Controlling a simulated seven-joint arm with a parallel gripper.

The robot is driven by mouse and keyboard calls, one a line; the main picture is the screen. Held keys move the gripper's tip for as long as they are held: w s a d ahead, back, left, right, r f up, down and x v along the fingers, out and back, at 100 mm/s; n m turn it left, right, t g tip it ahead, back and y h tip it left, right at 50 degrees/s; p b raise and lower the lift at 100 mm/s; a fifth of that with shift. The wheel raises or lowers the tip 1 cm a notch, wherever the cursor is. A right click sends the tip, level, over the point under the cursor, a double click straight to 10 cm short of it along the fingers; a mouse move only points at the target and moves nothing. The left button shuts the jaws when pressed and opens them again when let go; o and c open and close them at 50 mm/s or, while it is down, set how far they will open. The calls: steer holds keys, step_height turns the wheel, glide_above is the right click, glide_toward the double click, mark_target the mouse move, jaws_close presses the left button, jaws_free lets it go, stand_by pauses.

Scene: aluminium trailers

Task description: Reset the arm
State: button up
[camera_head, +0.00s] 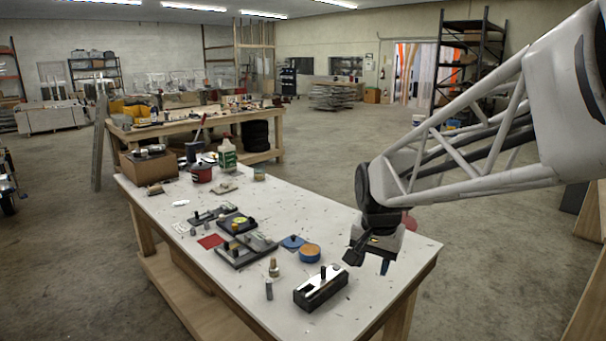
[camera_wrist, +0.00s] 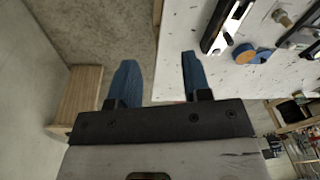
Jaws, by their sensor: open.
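My gripper (camera_wrist: 155,82) is open, with its two blue fingers apart and nothing between them in the wrist view. In the head view my gripper (camera_head: 368,262) hangs from my white truss arm above the right end of the white workbench (camera_head: 370,312). It is to the right of a black block-shaped fixture (camera_head: 320,289). In the wrist view the fingers lie across the bench edge, with bare floor showing past the left finger.
A blue and orange round piece (camera_head: 309,253), a small brass-topped bottle (camera_head: 273,268) and a grey cylinder (camera_head: 269,289) stand near the fixture. Flat black fixtures (camera_head: 245,250), a red can (camera_head: 202,172) and a cardboard box (camera_head: 149,162) lie farther left. The bench's front right corner is clear.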

steer(key=s+d+n, duration=0.2)
steer(key=s, duration=0.9)
steer(key=s+d+n+t, duration=0.1)
steer(key=s+d+n, duration=0.1)
steer(key=s, duration=0.9)
steer(key=shift+s+f+n, duration=0.3)
steer(key=shift+f+n, duration=0.05)
steer(key=shift+n, duration=0.35)
